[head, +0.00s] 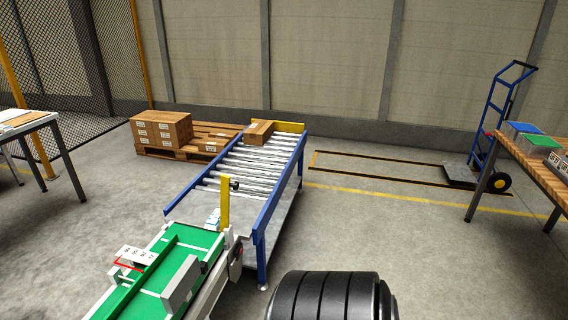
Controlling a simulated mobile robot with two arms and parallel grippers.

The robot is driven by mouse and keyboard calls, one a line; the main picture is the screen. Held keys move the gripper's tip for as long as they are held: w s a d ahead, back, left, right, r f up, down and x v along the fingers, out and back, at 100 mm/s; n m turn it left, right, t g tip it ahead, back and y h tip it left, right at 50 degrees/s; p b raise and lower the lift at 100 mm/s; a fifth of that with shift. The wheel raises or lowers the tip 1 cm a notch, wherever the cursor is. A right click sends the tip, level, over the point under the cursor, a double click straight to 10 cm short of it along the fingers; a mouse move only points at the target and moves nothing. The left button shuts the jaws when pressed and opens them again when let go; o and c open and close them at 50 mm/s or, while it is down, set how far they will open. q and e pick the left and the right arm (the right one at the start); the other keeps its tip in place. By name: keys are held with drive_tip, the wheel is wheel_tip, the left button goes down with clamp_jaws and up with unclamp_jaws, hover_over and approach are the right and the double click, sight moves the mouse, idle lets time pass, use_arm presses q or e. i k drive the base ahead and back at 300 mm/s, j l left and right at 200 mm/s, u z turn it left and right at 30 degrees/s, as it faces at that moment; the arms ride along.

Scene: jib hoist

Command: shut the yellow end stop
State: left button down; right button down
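A yellow upright bar (225,203) stands at the junction of the green belt conveyor (150,265) and the blue-framed roller conveyor (270,221). A small black knob (235,185) shows beside its upper part. A second yellow piece, a low plate (291,127), runs across the far end of the roller conveyor, behind a cardboard box (258,133). I cannot tell for certain which yellow piece is the end stop; the upright bar points up rather than across the conveyor. Neither of my grippers is in view.
A black ribbed round object (325,297) fills the bottom centre. Boxes (160,130) sit on a wooden pallet (220,131) behind the conveyor. A blue hand truck (490,120) and a wooden table (535,165) stand at right. The floor right of the conveyor is open.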

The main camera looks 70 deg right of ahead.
sight(225, 183)
drive_tip(key=z, duration=1.95)
